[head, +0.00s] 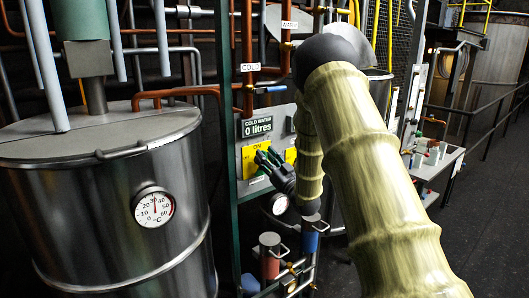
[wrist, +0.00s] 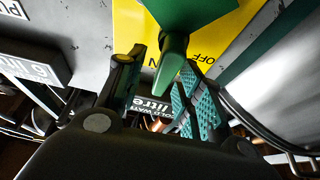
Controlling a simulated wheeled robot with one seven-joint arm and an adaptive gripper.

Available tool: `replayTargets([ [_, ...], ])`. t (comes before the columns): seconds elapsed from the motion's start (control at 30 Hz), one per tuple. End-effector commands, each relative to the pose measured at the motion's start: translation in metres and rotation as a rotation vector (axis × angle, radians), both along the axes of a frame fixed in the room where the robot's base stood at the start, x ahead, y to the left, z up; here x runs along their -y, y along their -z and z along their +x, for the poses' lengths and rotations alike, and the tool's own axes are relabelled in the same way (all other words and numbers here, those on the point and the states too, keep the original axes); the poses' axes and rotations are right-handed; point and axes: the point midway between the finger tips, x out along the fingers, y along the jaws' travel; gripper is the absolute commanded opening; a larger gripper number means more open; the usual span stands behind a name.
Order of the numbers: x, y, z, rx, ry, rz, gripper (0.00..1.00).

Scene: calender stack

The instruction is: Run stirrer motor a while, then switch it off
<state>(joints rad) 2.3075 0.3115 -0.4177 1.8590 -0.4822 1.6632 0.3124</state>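A steel tank (head: 95,215) stands at the left, with a green motor-like housing (head: 82,20) on a shaft above its lid. A grey panel (head: 280,122) beside it carries a yellow switch plate (head: 250,168) marked ON. In the wrist view the yellow plate (wrist: 132,35) also reads OFF, and a green switch handle (wrist: 173,50) stands out from it. My gripper (head: 266,162) is at this plate. In the wrist view my gripper (wrist: 160,72) is open, its fingers either side of the handle's tip, with a gap on the left. Which way the switch is set is hard to tell.
A dial thermometer (head: 154,207) is on the tank. A "COLD WATER 0 litres" display (head: 257,127) sits above the switch plate. Red and blue cylinders (head: 270,255) stand below. Dark floor (head: 490,210) is open at right.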

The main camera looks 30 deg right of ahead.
Motion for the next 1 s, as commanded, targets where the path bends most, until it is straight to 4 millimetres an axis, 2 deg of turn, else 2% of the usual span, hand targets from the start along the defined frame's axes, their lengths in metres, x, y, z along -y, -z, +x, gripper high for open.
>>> replayTargets([
  [0.17, -0.0012, -0.0043, 0.0089, 0.000, -0.001, 0.000, 0.37],
  [0.47, -0.0011, -0.0042, 0.0100, 0.000, -0.001, 0.000, 0.37],
  [0.67, -0.0010, -0.0041, 0.0099, 0.000, 0.000, 0.000, 0.00],
  [1.0, -0.0015, -0.0028, 0.0099, 0.002, 0.000, -0.018, 0.00],
])
